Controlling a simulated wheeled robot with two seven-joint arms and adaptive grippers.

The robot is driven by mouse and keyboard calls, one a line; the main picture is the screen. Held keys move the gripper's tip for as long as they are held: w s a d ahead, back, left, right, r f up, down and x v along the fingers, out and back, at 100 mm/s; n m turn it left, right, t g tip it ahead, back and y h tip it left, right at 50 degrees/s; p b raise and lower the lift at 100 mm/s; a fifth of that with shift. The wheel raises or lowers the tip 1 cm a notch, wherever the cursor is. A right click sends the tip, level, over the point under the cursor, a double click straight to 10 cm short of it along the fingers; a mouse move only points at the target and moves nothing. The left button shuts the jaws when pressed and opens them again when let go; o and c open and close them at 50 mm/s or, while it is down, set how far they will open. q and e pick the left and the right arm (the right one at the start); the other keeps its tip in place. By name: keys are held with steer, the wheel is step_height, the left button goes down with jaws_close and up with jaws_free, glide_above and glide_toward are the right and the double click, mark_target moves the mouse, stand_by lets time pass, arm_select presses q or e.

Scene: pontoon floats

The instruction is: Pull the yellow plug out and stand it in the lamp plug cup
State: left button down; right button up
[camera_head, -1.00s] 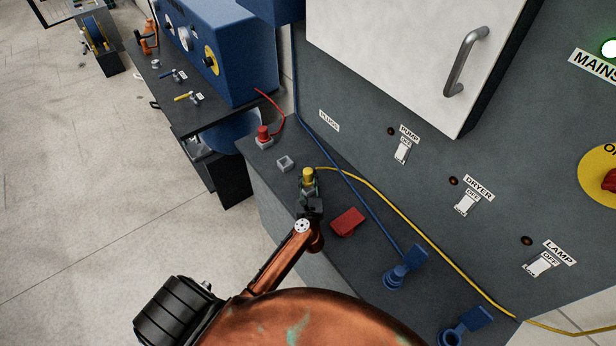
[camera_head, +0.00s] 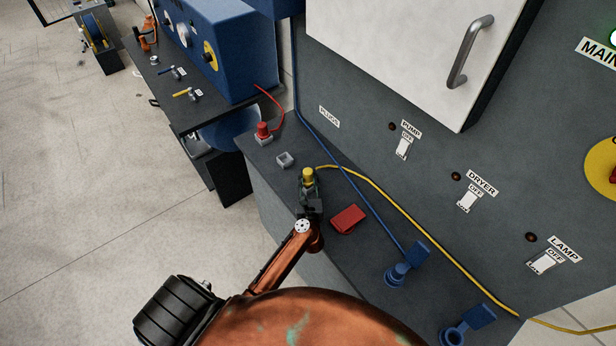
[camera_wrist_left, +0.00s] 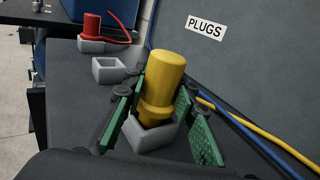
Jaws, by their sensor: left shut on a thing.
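The yellow plug (camera_head: 308,173) stands nearly upright at the back of the dark bench, its yellow cable running off to the right. In the left wrist view the yellow plug (camera_wrist_left: 165,78) has its lower end in a square grey cup (camera_wrist_left: 148,138). My left gripper (camera_head: 308,186) is shut on the plug, with green-padded fingers on either side of it. A second grey cup (camera_head: 286,161), to the left, is empty. A blue socket (camera_head: 453,337) at lower right has its lid raised and no plug visible in it. My right gripper is not in view.
A red plug (camera_head: 263,131) stands in another grey cup further left. A blue plug (camera_head: 397,273) sits by a raised blue lid, its cable crossing the bench. A red flap (camera_head: 348,219) lies just right of my left arm. The upright switch panel (camera_head: 365,110) closes off the back.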

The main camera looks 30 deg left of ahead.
arm_select(q)
steer(key=shift+f+b, duration=0.45)
steer(key=shift+f, duration=0.2)
steer(key=c, duration=1.5)
jaws_free()
steer(key=shift+s, duration=0.1)
steer(key=shift+s+d, duration=0.3)
steer(key=v, duration=1.1)
